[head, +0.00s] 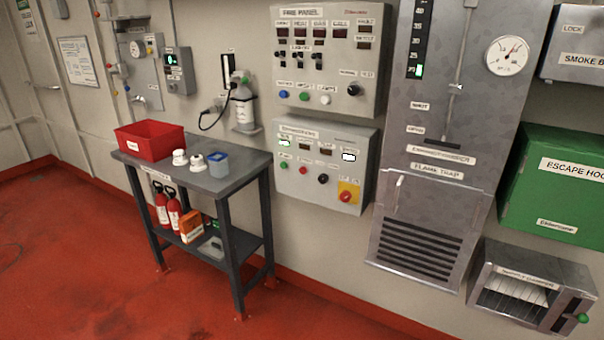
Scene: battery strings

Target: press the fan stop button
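No label reading "fan stop" is legible, so I cannot tell which button it is. The lower grey wall panel (262,148) carries a small green button (284,164), a red button (303,169), a black knob (323,179) and a red mushroom-type control on a yellow plate (347,196). The fire panel (325,15) above it has a blue button (283,94), a green button (304,96), a white button (325,100) and a black knob (353,89). Neither of my grippers is in view.
A dark table (237,182) stands left of the lower panel, holding a red bin (150,140) and a blue container (218,164). A grey flame trap cabinet (435,195) is on the right, beside a green escape hood box (560,195). Red floor (90,270) lies open in front.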

